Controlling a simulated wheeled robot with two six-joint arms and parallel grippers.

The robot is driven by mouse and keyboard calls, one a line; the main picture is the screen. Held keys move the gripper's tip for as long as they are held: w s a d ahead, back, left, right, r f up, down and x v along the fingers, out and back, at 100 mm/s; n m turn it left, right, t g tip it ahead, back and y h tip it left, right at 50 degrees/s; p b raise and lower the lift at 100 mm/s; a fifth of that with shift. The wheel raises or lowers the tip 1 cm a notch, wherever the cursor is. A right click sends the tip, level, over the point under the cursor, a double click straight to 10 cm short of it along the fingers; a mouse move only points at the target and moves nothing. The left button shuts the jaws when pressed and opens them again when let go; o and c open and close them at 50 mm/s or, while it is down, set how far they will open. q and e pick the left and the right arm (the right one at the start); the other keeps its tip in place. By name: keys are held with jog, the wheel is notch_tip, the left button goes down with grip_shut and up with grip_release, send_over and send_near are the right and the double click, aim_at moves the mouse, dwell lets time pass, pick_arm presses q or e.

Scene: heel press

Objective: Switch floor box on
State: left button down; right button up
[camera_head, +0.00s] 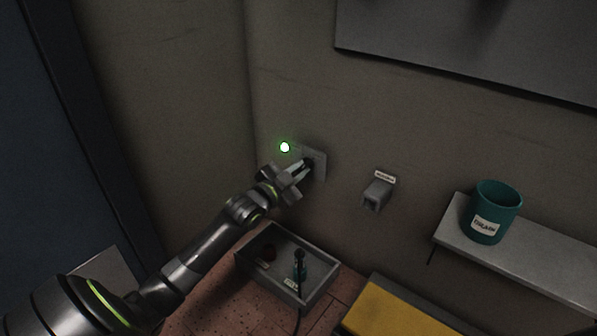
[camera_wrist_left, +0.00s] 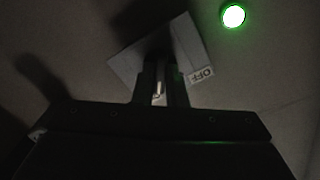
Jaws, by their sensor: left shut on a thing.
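My left gripper (camera_head: 303,169) reaches the wall at a pale switch plate (camera_head: 320,163). In the left wrist view the gripper (camera_wrist_left: 160,88) is shut on a small pale metal lever (camera_wrist_left: 158,92) in front of the plate (camera_wrist_left: 192,45), and a label reading OFF (camera_wrist_left: 201,75) shows beside the fingers. A green lamp (camera_head: 284,147) glows on the wall near the plate. It also glows in the left wrist view (camera_wrist_left: 233,15). Much of the plate and lever is hidden by my fingers. A grey open box (camera_head: 317,292) stands low down by the wall. My right gripper is not in view.
In the box are a dark red round thing (camera_head: 269,252) and a dark upright thing (camera_head: 300,262). A small grey labelled wall fixture (camera_head: 376,193), a teal labelled cup (camera_head: 496,207) on a shelf (camera_head: 550,262) and a yellow surface (camera_head: 395,314) are to the right.

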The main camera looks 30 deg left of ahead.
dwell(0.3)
pick_arm(q)
jog(key=c, duration=1.5)
grip_release()
jog(key=shift+o, duration=0.2)
jog(key=shift+s, duration=0.1)
